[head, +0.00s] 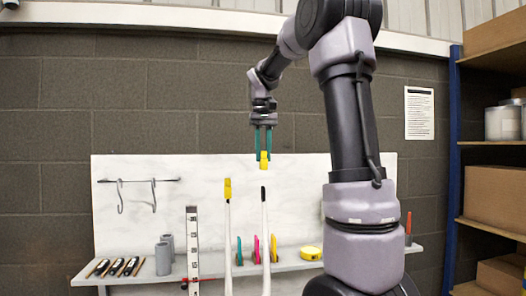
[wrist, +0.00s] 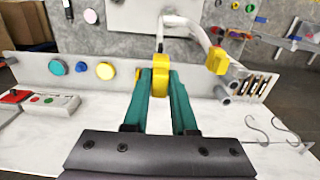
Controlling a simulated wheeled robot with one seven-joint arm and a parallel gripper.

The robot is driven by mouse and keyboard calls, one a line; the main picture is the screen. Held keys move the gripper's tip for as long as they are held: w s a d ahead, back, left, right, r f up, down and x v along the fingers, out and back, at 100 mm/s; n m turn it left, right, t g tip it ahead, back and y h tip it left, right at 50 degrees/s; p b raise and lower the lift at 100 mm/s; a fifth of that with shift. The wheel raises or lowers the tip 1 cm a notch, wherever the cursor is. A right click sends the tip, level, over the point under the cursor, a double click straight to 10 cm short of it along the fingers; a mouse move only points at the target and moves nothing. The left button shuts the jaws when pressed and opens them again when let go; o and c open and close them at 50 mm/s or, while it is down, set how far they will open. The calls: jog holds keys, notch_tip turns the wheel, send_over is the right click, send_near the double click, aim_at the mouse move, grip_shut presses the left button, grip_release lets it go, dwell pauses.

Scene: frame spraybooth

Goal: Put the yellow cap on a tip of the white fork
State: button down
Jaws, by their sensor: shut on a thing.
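My gripper (head: 264,151) has teal fingers pointing down and is shut on a yellow cap (head: 264,162). In the wrist view the held cap (wrist: 160,82) sits between the fingertips. The white fork (head: 228,235) stands upright with two prongs. Its left tip in the head view carries another yellow cap (head: 228,188), which also shows on the right in the wrist view (wrist: 217,60). Its right tip (head: 263,193) is bare and black. The held cap is above this bare tip, with a visible gap.
A bench (head: 180,275) with a white backboard (head: 140,220) stands behind the fork. It bears grey cylinders (head: 163,258), a ruler (head: 192,240), coloured clamps (head: 273,248) and a yellow tape (head: 311,253). Hooks (head: 153,195) hang at left. A shelf (head: 490,225) with boxes is at right.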

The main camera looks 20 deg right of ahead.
jog(key=shift+f, duration=2.1)
jog(key=shift+f, duration=2)
jog(key=c, duration=0.6)
grip_release()
jog(key=shift+c, duration=0.2)
notch_tip(320, 180, up, 11)
jog(key=shift+f, duration=0.1)
jog(key=s+a+f+t, duration=0.2)
jog(key=s+f, duration=0.1)
jog(key=s, duration=0.3)
jog(key=s+a+f+m+t+y, duration=0.1)
jog(key=s+a+f+t, duration=0.1)
jog(key=s, duration=0.5)
jog(key=s+a+f+m+t+y, duration=0.1)
jog(key=s+a+f+t, duration=0.2)
jog(key=s+f, duration=0.2)
jog(key=shift+s+a, duration=0.35)
jog(key=shift+s, duration=0.5)
